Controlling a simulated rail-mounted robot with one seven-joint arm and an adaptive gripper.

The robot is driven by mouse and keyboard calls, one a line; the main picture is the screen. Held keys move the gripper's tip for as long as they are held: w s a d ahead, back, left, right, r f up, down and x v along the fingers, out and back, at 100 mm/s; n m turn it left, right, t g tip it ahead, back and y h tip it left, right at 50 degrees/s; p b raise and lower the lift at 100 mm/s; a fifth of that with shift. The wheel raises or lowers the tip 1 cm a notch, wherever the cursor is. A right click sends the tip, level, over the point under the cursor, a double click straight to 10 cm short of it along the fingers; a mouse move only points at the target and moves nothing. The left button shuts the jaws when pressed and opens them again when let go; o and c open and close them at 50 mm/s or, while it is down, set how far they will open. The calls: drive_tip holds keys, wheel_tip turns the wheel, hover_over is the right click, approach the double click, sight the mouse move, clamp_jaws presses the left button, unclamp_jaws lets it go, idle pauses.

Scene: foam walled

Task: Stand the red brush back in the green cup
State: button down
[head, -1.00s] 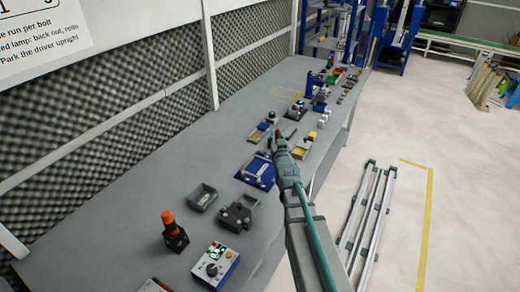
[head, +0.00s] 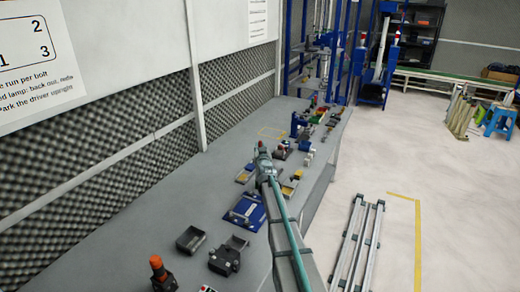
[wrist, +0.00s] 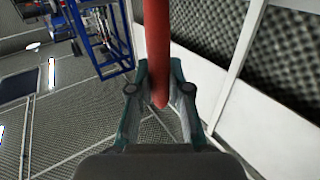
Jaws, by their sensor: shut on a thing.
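The red brush (wrist: 157,50) shows in the wrist view as a long red rod, running from the top edge down between the finger pads to a rounded end. My gripper (wrist: 161,72) is shut on it. In the head view my gripper (head: 262,152) is small and appears over the far half of the grey bench, with a dark reddish tip at its end. I cannot pick out the green cup; the small things around my gripper are too small to tell, and my arm covers part of the bench.
A blue tray (head: 244,211), a grey bin (head: 190,239), a dark fixture (head: 226,262) and an orange-topped post (head: 158,268) stand on the nearer bench. Several small parts crowd the far right end, near blue racks (head: 322,45). A foam wall (head: 80,170) runs along the left. Bare bench (head: 150,215) lies beside it.

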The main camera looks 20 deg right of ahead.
drive_tip(key=shift+f+b, duration=2.7)
drive_tip(key=shift+f, duration=0.2)
drive_tip(key=shift+f+b, duration=2.95)
drive_tip(key=shift+f, duration=0.15)
drive_tip(key=shift+r, duration=0.15)
idle(0.3)
drive_tip(key=shift+r+p, duration=2.05)
drive_tip(key=shift+r, duration=0.5)
